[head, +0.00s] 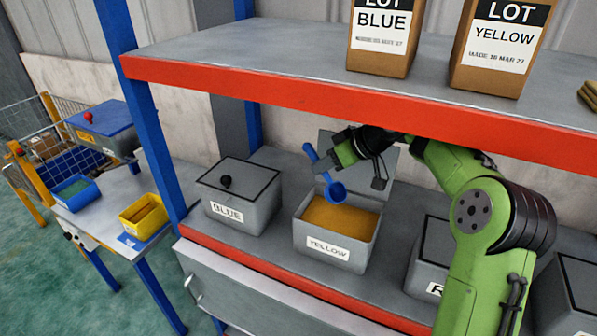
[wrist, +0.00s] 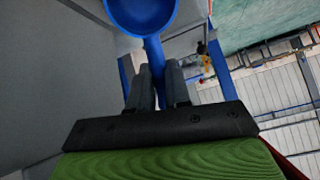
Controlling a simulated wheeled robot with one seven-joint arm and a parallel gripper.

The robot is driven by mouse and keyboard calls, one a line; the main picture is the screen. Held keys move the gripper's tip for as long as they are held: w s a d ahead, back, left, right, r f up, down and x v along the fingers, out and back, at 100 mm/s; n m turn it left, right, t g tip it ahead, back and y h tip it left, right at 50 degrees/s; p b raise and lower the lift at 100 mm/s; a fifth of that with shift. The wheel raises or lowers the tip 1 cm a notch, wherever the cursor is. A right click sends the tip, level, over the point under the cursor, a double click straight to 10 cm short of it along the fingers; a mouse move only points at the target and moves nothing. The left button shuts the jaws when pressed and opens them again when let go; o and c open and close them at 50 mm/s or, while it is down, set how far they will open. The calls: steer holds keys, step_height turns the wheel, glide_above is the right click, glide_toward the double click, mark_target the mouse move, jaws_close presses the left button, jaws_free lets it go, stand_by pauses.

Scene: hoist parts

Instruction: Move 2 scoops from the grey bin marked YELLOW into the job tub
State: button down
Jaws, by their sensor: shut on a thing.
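The grey bin marked YELLOW (head: 328,252) stands open on the shelf, holding yellow-orange material (head: 340,216). Its lid (head: 385,165) is tilted up behind it. My gripper (head: 322,161) is shut on the handle of a blue scoop (head: 335,190), whose bowl hangs over the bin's material. I cannot tell whether the bowl touches it. In the wrist view my gripper (wrist: 156,78) grips the handle, and the blue bowl (wrist: 142,14) is cut by the top edge; no material is visible in it. A yellow tub (head: 144,216) stands on the left table; no tub is visibly marked as the job tub.
A closed BLUE bin (head: 238,197) stands left of the open bin, and other closed bins stand right. A red-edged upper shelf (head: 300,97) with LOT boxes hangs above my arm. A blue post (head: 150,110) stands between shelf and left table, which also holds a blue tub (head: 75,191).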

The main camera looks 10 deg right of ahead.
steer(key=f+b, duration=0.3)
steer(key=d+f+b, duration=0.1)
steer(key=f+b, duration=0.3)
steer(key=d+f+b, duration=0.1)
steer(key=f+b, duration=0.2)
steer(key=f, duration=0.1)
steer(key=shift+s+d+b, duration=0.2)
steer(key=shift+s+b, duration=0.1)
steer(key=shift+b, duration=0.1)
stand_by(0.4)
step_height(320, 180, up, 10)
steer(key=p, duration=1)
glide_above(332, 200)
steer(key=w+d, duration=0.2)
steer(key=w, duration=0.3)
steer(key=shift+w+a+r, duration=0.1)
steer(key=shift+a, duration=0.05)
